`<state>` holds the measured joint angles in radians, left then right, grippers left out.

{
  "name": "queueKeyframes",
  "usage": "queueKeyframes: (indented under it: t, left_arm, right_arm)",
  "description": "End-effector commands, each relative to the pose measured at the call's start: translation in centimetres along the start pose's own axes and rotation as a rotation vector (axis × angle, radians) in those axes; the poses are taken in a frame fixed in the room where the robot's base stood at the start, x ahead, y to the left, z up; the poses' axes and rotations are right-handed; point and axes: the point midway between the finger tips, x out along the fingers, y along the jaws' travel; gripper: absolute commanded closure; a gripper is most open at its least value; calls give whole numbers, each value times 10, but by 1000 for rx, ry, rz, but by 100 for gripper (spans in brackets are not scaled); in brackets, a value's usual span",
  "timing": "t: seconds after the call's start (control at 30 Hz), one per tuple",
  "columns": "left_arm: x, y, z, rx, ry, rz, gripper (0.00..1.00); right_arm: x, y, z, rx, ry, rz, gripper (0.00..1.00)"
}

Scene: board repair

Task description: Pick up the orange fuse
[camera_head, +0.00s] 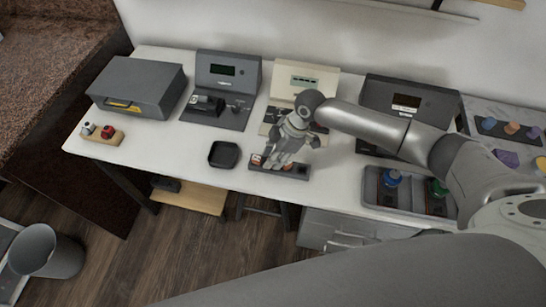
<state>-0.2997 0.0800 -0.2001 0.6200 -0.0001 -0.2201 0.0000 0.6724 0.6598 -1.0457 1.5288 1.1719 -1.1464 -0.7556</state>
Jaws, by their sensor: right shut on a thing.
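A small dark rack (302,173) stands at the front edge of the white table. An orange-and-white piece (256,159) shows at the rack's left end. My right gripper (279,163) points down over the rack and is shut on a small piece, apparently the orange fuse (288,167), of which only a bit shows by the fingertips. The fingers hide most of it. It is at rack height, and I cannot tell whether it is clear of its slot. My left gripper is out of view.
A black tray (224,154) lies left of the rack. A grey tray (410,204) with blue and green-topped parts is at right. Several instruments, including a dark one (228,72), line the back. A grey case (137,85) and a button block (102,134) are at left.

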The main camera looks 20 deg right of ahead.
Motion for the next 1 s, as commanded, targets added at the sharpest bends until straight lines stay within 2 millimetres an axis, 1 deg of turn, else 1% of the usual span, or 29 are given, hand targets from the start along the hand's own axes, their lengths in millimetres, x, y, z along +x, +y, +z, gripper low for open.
queueKeyframes:
  t: [0.13,0.2,0.27,0.37,0.57,0.7,0.8,1.0]
  left_arm:
    - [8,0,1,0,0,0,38]
    - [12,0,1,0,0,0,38]
    - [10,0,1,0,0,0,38]
    - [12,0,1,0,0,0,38]
    - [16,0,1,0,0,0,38]
    - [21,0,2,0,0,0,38]
    - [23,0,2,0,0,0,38]
    - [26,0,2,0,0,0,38]
  right_arm:
    - [-12,0,-6,-3,4,2,88]
    - [-23,2,-11,-4,4,5,88]
    - [-31,-7,-14,-3,2,0,88]
    - [-44,-19,-21,-6,2,2,88]
    - [-77,-50,-38,-7,3,3,88]
    - [-86,-79,-45,-6,2,1,88]
    - [-93,-97,-50,-5,1,2,88]
    - [-104,-124,-58,-3,2,1,88]
